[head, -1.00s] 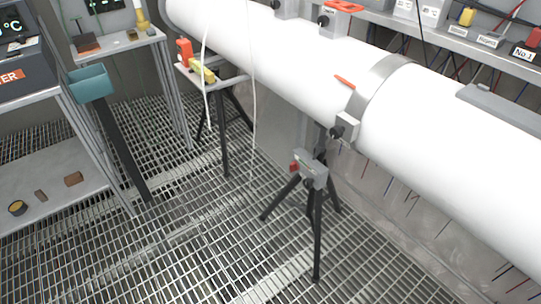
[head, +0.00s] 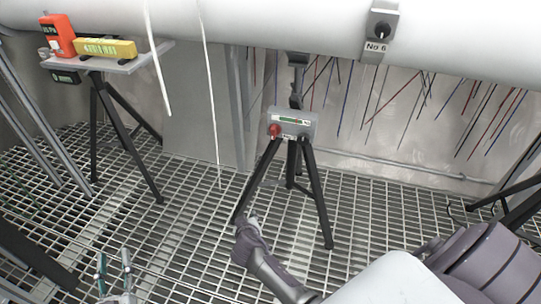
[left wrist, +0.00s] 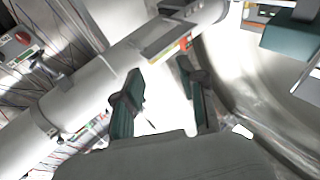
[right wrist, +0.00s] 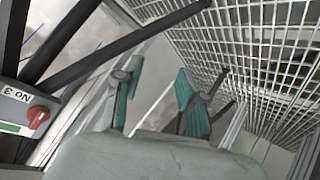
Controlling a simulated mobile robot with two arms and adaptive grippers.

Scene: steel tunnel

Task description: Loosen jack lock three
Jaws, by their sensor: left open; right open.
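The jack (head: 290,122) stands on a black tripod at the middle of the head view, below the pipe. Its grey head carries a red knob (head: 275,131) on the left and a green strip. In the right wrist view the box labelled No 3 (right wrist: 14,95) shows at the left edge with its red knob (right wrist: 38,116), beside black legs. My right gripper (right wrist: 155,75) is open and empty, apart from the knob; its fingertips are not clear in the head view. My left gripper (head: 115,272) is open and empty at lower left, far from the jack.
A stand at upper left holds an orange device (head: 58,36) and a yellow device (head: 105,48). Two white cables (head: 208,90) hang left of the jack. A No 6 box (head: 381,25) is on the pipe (head: 280,22). Open grating (head: 190,225) surrounds the tripod.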

